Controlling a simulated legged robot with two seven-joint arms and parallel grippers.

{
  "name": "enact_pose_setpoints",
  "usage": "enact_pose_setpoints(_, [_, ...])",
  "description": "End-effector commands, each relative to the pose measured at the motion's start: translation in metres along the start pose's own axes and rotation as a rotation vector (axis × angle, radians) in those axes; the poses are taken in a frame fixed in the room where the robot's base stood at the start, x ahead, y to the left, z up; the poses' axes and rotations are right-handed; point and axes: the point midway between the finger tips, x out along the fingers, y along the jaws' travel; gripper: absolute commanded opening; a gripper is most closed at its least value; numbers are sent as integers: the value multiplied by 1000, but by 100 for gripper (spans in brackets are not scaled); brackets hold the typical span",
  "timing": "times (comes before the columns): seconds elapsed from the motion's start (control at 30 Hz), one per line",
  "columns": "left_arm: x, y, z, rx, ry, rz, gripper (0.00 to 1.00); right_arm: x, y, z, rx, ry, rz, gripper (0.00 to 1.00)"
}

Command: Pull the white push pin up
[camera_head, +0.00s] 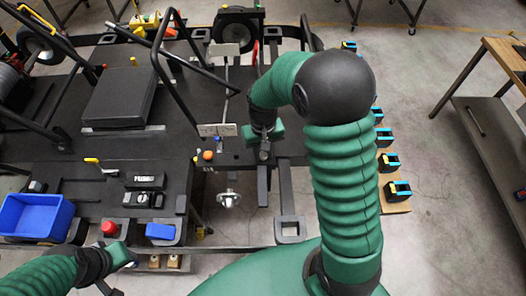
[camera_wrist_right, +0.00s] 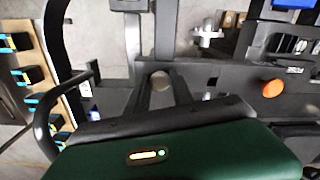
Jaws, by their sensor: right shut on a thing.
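My right gripper (camera_head: 263,158) reaches down over the right part of the black kart frame. The pin's lower part is hidden by the fingers and frame. I cannot tell how far it stands out of its hole. My left gripper (camera_head: 122,256) is at the lower left, beside a red knob; its jaw opening is not clear.
An orange knob (camera_head: 207,155) sits left of my right gripper and also shows in the wrist view (camera_wrist_right: 273,88). A blue bin (camera_head: 36,216) stands at the left. Black-and-blue blocks (camera_head: 389,163) line a wooden board at the right. Black tubes rise behind.

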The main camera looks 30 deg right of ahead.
Motion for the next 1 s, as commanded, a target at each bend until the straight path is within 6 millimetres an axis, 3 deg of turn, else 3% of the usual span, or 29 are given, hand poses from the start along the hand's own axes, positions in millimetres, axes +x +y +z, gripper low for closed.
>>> enact_pose_setpoints(0.8, [-11,0,-3,0,0,0,36,-12,0,1,0,-2,0,0])
enact_pose_setpoints(0.83, [-11,0,-3,0,0,0,36,-12,0,1,0,-2,0,29])
enact_pose_setpoints(1.0, [-10,0,-2,0,0,0,36,-11,0,0,0,-2,0,51])
